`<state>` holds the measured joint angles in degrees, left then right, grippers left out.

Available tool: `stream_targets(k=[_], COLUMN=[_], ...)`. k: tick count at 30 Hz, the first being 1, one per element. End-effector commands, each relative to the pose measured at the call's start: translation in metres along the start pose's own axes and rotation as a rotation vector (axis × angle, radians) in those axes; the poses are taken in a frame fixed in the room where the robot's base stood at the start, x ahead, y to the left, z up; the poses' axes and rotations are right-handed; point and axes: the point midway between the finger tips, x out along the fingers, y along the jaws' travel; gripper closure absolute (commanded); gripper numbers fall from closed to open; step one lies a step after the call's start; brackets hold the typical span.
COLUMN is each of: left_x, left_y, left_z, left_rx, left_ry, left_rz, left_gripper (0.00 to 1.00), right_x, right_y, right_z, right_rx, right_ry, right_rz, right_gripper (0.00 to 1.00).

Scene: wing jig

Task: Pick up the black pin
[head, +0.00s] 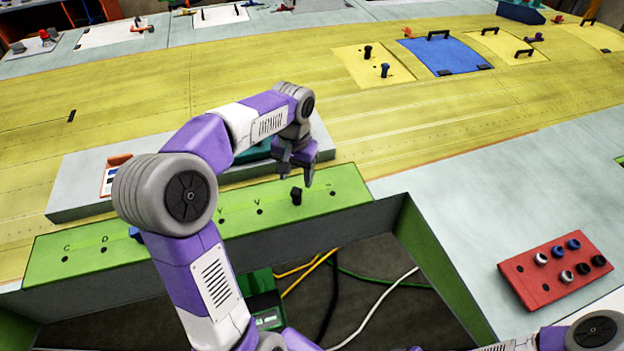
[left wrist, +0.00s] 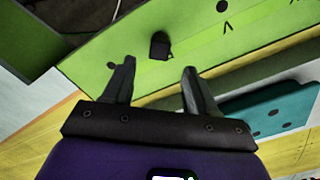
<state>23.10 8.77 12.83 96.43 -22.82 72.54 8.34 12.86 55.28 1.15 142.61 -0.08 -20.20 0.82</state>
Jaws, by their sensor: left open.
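A black pin (head: 297,196) stands upright in the green strip (head: 228,203), near its right part. The same pin (left wrist: 159,46) shows in the left wrist view, just beyond my fingertips and between their lines. My left gripper (head: 296,177) is above and slightly behind the pin, pointing down. Its two fingers (left wrist: 159,66) are spread apart with nothing between them. My right gripper is not visible; only parts of my right arm show at the bottom right of the head view.
A red block (head: 555,270) with several black, blue and white pins lies at the right. A teal part (left wrist: 268,110) lies beside the green strip. Below the strip is an open recess with cables (head: 335,290). The yellow wing panel (head: 420,120) behind is mostly clear.

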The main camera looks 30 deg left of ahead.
Motion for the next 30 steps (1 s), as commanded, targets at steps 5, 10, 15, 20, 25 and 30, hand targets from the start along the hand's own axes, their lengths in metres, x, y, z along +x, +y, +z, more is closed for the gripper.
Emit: stream_targets(k=[5,10,15,20,25,30], left_x=[0.019,0.04,0.066,0.075,0.075,0.075], left_y=[0.0,0.002,0.003,0.004,0.004,0.004], left_z=[0.001,0.003,0.005,0.004,0.004,0.004], left_rx=[-0.001,-0.001,0.0,-0.001,0.0,0.0], left_ry=[-0.003,-0.005,-0.004,-0.001,0.0,0.0], left_rz=[0.0,0.001,0.0,0.001,0.001,0.001], left_gripper=[0.43,0.43,0.43,0.43,0.43,0.64], right_x=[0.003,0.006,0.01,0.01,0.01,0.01], right_y=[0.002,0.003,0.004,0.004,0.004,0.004], right_z=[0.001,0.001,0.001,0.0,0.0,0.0], right_rx=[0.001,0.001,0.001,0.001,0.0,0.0], right_ry=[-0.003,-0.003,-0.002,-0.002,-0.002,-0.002], right_rz=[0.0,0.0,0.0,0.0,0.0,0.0], right_gripper=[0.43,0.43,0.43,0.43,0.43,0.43])
